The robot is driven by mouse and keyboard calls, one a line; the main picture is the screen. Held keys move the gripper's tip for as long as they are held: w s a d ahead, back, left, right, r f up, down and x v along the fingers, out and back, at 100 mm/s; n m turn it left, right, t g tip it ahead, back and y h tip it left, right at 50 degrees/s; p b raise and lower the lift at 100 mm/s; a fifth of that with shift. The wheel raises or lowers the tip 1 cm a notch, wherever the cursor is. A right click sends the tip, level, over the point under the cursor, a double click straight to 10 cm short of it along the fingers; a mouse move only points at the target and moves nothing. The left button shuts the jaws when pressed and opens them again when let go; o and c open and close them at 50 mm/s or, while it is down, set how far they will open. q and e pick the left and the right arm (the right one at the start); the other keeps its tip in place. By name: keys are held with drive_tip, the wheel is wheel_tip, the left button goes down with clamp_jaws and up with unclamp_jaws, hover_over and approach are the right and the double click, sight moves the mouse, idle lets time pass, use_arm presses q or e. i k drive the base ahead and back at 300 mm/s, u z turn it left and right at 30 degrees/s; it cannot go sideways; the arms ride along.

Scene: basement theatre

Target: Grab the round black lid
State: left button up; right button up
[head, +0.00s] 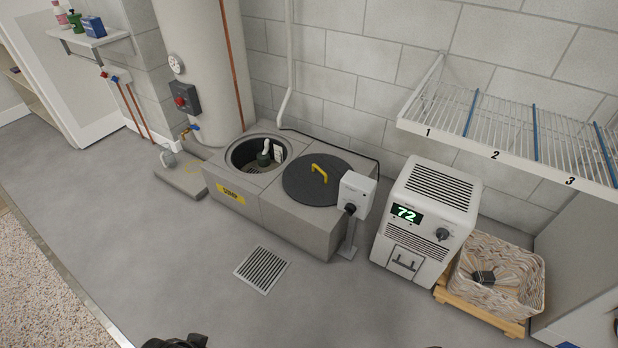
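The round black lid (303,188) has a yellow handle (319,173) on top. It lies flat on the right half of a grey sump box (290,225), beside the open round pit (258,153) in the left half. No gripper is near the lid. Dark parts (178,342) at the bottom edge, left of centre, look like the tip of my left gripper; they are cut off, so its opening does not show.
A grey switch box (357,193) on a post stands close to the lid's right side. Further right are a white dehumidifier (425,215) and a wicker basket (513,285). A wire shelf (510,130) juts from the wall. The floor before the sump, with its drain grate (262,270), is clear.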

sight(313, 180)
drive_tip(key=k, duration=0.65)
drive_tip(key=u, duration=0.2)
drive_tip(key=i, duration=0.75)
drive_tip(key=z, duration=0.55)
drive_tip(key=i, duration=0.6)
drive_tip(key=z, duration=0.7)
